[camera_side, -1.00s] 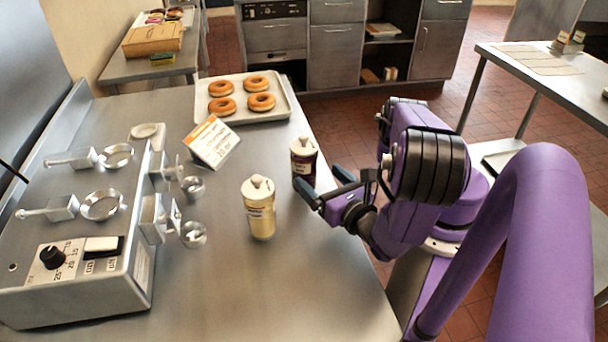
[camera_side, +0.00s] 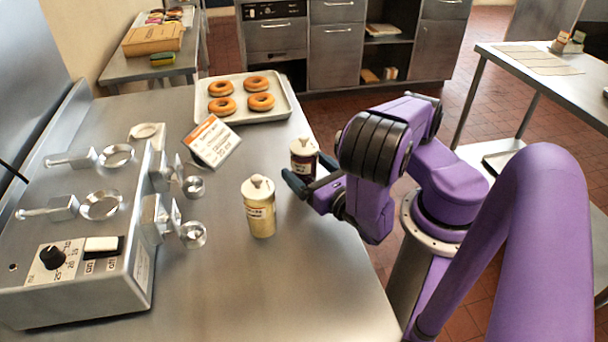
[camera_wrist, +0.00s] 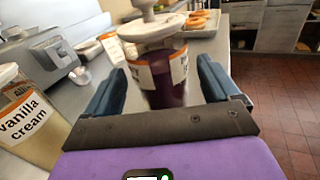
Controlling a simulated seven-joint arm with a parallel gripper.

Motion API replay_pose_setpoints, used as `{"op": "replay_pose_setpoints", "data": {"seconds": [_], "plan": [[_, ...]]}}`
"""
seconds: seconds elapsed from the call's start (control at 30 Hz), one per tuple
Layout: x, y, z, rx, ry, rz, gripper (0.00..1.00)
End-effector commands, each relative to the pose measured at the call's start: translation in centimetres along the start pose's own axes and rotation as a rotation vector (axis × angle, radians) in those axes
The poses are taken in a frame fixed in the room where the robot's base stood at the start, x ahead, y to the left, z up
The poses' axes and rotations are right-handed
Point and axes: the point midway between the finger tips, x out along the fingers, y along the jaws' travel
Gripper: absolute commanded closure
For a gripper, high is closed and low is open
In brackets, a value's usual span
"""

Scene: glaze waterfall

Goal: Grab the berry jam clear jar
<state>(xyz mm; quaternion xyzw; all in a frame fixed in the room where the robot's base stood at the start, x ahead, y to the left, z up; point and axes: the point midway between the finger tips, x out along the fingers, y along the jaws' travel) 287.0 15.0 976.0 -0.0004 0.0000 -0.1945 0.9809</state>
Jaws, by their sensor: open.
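The berry jam clear jar (camera_side: 303,159) stands upright on the steel table near its right edge, dark purple inside with a white pump lid. In the wrist view the jar (camera_wrist: 163,78) is between my open fingers, its label partly turned away so I cannot read it. My gripper (camera_side: 308,186) is low, at the near side of the jar. The gripper also shows in the wrist view (camera_wrist: 160,95), with blue fingers left and right of the jar. I cannot tell whether either finger touches it.
A vanilla cream jar (camera_side: 260,207) stands close by on the near left; it also shows in the wrist view (camera_wrist: 28,117). A card sign (camera_side: 212,141) and a tray (camera_side: 288,112) of doughnuts lie farther back. A metal dispenser machine (camera_side: 95,225) fills the left side.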

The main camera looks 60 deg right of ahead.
Motion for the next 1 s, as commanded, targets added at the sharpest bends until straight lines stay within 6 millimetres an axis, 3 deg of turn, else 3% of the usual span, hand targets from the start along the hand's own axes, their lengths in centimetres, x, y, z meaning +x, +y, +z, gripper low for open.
{"op": "replay_pose_setpoints", "data": {"seconds": [0.3,0.67,0.7,0.77,0.9,1.0], "plan": [[3.7,-0.1,0.0,0.001,0.001,-0.006,0.11],[4.3,-0.1,0.0,0.001,0.001,0.0,0.11],[4.3,-0.1,0.0,0.001,0.001,-0.001,0.15],[4.3,-0.1,0.0,0.001,0.001,0.0,0.34],[4.3,-0.1,0.0,0.001,0.001,0.0,0.8],[4.3,-0.1,0.0,0.001,-0.001,0.0,0.84]]}}
